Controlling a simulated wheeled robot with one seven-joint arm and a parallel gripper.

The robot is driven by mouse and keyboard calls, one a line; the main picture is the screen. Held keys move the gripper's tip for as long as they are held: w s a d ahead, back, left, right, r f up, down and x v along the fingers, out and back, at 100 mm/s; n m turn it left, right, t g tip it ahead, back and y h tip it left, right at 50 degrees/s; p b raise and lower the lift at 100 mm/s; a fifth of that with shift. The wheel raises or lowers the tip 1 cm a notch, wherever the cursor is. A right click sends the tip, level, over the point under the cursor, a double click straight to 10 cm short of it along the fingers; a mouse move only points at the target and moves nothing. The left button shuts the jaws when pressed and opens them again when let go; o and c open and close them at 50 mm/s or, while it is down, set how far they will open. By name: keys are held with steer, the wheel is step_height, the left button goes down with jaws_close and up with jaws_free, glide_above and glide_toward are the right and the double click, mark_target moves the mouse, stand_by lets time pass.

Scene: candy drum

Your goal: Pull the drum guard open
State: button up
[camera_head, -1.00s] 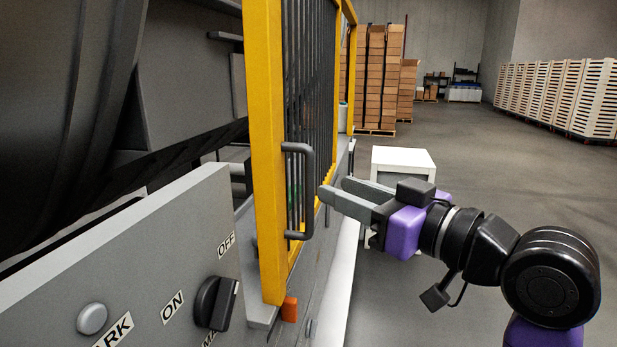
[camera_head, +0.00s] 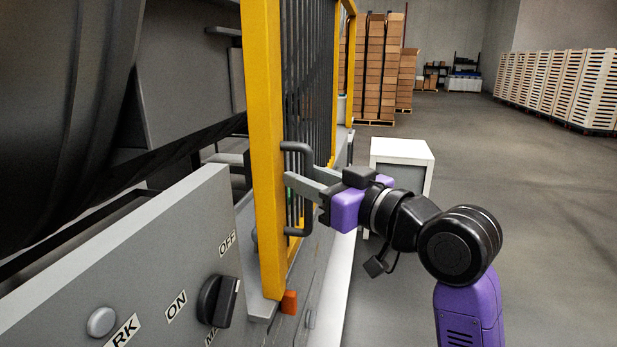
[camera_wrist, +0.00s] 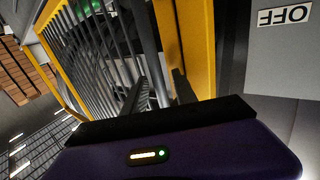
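The drum guard (camera_head: 263,140) is a yellow frame with dark vertical bars, standing along the drum's side. Its dark grey D-shaped handle (camera_head: 306,158) is on the near yellow post. My gripper (camera_head: 303,177) is at the handle with its fingers apart, the near finger crossing in front of the handle's upright bar. In the wrist view, the handle bar (camera_wrist: 149,45) runs between the two spread fingers, with a finger on each side. I cannot see clear contact. The guard's near post (camera_wrist: 187,45) is just beyond the fingers.
A grey control panel (camera_head: 150,270) with a black knob (camera_head: 218,300) and a grey button stands at the lower left. A white cabinet (camera_head: 402,150) stands behind my arm. Stacked boxes (camera_head: 375,70) and crates (camera_head: 560,85) are far off. Floor to the right is clear.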

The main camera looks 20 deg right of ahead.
jaws_close()
stand_by(1.2)
